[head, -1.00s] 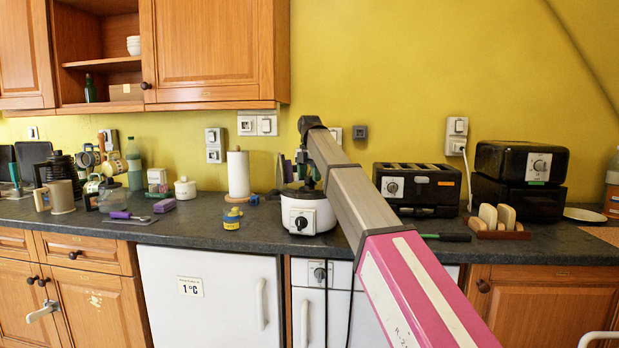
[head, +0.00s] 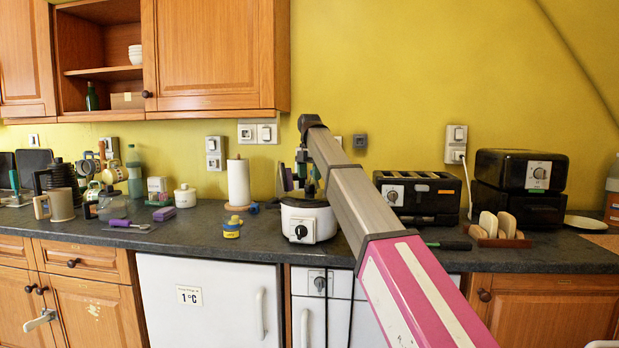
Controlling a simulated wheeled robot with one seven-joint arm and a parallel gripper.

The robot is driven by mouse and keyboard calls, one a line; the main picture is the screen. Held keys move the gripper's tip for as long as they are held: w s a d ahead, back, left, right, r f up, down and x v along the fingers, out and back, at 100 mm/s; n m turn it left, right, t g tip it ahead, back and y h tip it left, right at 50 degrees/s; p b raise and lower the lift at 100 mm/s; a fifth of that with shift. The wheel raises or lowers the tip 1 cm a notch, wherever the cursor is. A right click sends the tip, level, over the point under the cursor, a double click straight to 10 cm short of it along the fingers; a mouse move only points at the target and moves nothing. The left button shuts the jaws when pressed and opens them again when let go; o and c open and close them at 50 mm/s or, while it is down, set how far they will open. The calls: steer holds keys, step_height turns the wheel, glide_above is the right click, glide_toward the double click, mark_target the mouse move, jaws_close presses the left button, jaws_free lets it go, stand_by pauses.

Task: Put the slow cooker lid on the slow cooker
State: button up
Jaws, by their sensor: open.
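The slow cooker (head: 316,222) is a white, rounded pot with a dark knob on a pale front panel. It stands on the dark counter, right of the paper towel roll. My gripper (head: 299,184) is open, pointing down just above the cooker's top, and partly hidden by my own arm. I cannot make out a separate lid; the cooker's top is partly covered by my gripper and arm. I cannot tell whether the lid lies on the cooker or between my fingers.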

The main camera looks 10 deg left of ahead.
steer(key=shift+r, duration=1.85)
steer(key=shift+w+a+r, duration=0.1)
steer(key=shift+w+r, duration=0.05)
